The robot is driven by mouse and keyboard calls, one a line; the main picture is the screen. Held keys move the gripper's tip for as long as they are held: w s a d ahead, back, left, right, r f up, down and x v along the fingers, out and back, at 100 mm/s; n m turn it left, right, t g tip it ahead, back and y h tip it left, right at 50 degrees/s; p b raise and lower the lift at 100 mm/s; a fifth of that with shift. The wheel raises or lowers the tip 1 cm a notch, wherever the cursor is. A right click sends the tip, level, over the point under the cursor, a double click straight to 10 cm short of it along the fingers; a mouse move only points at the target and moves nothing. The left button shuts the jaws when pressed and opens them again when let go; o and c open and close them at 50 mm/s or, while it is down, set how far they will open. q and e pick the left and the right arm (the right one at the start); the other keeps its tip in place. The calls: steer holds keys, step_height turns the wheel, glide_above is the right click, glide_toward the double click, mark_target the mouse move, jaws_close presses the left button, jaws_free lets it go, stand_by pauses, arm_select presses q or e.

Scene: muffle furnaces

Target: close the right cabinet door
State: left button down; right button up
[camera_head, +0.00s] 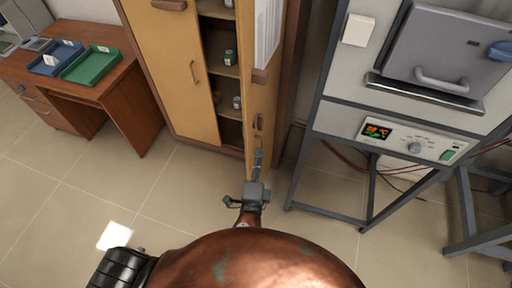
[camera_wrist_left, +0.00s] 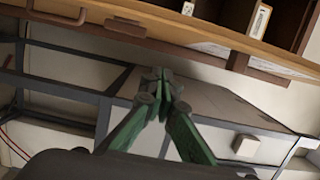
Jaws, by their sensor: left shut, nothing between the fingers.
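The yellow-brown cabinet (camera_head: 180,70) stands at upper centre with its left door shut. Its right door (camera_head: 262,110) stands open, seen nearly edge-on, with a paper sheet on its upper part. Shelves with small jars show in the gap between the doors. My left gripper (camera_head: 257,160) is at the lower free end of the right door; I cannot tell whether it touches. In the left wrist view the gripper's green fingers (camera_wrist_left: 160,85) are shut and empty, below a long wooden edge (camera_wrist_left: 200,37) with dark handles. My right gripper is not in view.
A muffle furnace (camera_head: 455,50) on a grey metal stand (camera_head: 330,140) is right of the open door, with cables below. A wooden desk (camera_head: 115,85) with blue and green trays (camera_head: 90,65) is at left. The tiled floor before the cabinet is clear.

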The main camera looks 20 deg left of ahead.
mark_target(250, 132)
arm_select(q)
steer(key=w+a+p, duration=0.1)
steer(key=w+a, duration=0.4)
steer(key=w, duration=0.4)
steer(key=shift+a, duration=0.15)
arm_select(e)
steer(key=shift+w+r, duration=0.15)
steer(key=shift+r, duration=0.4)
arm_select(q)
steer(key=shift+a+f, duration=0.1)
steer(key=shift+a, duration=0.1)
